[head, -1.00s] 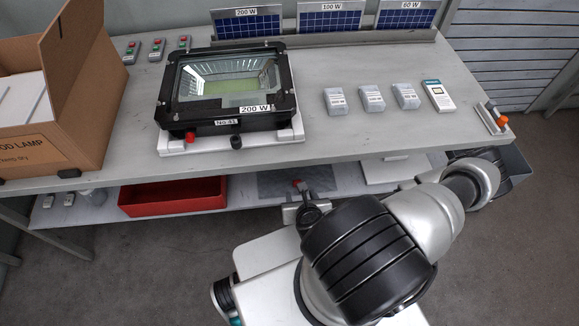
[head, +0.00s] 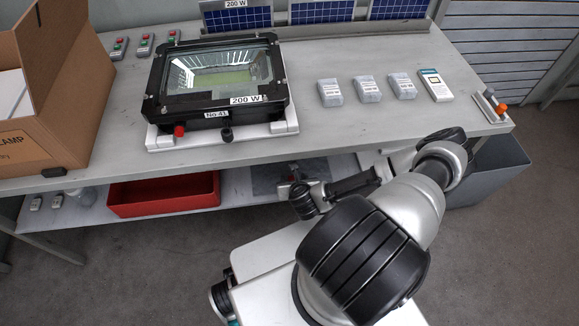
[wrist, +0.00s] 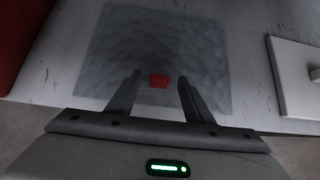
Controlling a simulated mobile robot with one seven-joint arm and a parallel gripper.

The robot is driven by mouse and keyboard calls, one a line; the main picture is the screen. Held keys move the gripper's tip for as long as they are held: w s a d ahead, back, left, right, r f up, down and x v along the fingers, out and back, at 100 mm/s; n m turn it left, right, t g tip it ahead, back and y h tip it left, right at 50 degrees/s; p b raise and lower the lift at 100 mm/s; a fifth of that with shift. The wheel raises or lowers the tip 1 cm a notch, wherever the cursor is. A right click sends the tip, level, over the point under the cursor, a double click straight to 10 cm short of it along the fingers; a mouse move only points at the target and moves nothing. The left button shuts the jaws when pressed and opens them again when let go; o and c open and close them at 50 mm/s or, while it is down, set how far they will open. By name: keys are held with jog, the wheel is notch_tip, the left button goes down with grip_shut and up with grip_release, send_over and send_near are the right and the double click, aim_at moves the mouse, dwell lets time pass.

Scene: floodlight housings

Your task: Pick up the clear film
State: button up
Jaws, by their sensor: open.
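The clear film (wrist: 120,48) is a see-through grey square sheet lying flat on the lower shelf in the wrist view, with a small red tab (wrist: 158,81) at its near side. Part of it also shows in the head view (head: 264,180), below the bench top and partly hidden by my arm. My gripper (wrist: 159,76) is open and empty. Its two fingers point toward the film, with the red tab between them in the picture. I cannot tell the height of the fingers above the shelf.
A red bin (head: 165,196) stands left of the film on the lower shelf. A pale flat panel (wrist: 297,77) lies to its right. The bench top (head: 300,146) overhangs the shelf and carries a floodlight housing (head: 215,85). A grey bin (head: 490,175) is at the right.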

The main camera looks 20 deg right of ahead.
jog(key=shift+w+f, duration=0.35)
jog(key=shift+w, duration=0.05)
jog(key=shift+d, duration=0.1)
jog(key=c, duration=1.1)
jog(key=shift+r, duration=0.2)
